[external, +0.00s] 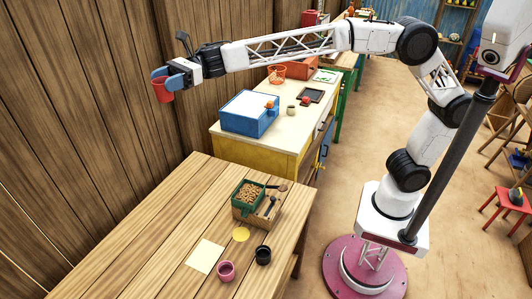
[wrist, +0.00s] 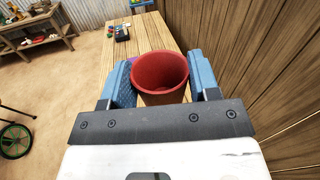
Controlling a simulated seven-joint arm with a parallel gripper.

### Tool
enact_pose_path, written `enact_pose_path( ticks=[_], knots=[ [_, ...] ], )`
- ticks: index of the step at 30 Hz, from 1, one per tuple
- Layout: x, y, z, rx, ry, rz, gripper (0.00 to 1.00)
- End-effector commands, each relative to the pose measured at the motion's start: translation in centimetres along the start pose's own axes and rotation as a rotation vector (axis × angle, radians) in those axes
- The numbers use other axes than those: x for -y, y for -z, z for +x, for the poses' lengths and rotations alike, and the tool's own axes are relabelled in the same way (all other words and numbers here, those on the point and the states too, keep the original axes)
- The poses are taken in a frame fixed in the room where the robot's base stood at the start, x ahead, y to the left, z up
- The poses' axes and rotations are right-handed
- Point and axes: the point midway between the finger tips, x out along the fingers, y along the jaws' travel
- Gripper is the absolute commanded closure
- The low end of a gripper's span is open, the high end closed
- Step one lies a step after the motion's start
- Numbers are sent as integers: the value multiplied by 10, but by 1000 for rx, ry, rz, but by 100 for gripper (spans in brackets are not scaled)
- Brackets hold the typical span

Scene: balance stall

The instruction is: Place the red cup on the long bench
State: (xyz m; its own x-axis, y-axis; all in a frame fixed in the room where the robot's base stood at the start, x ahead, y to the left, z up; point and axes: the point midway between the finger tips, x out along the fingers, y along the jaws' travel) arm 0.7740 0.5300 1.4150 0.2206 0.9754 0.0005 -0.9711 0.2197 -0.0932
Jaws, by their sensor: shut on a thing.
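The red cup (external: 162,91) is held in my gripper (external: 166,82) at the upper left of the external view, high above the floor and near the plank wall. In the wrist view the red cup (wrist: 161,78) is upright, its open mouth toward the camera. The blue fingers of my gripper (wrist: 160,85) are shut on its two sides. A long wooden bench (external: 150,215) fills the lower left of the external view, below the cup. In the wrist view a wooden surface (wrist: 116,55) lies beneath and beyond the cup; I cannot tell for certain that it is the same bench.
On the bench stand a pink cup (external: 226,271), a dark cup (external: 263,255), a paper sheet (external: 205,256), a yellow disc (external: 241,234) and a green-topped box (external: 248,192). The bench's left part is clear. A cream-topped table with a blue box (external: 249,113) stands behind.

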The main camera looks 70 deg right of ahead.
Motion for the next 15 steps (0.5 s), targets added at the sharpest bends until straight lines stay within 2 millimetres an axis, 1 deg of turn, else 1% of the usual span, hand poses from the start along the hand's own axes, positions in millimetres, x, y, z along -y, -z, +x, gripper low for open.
enact_pose_path(
  ticks=[15],
  knots=[
    [29, -12, -18, 14, -149, 1, 68]
  ],
)
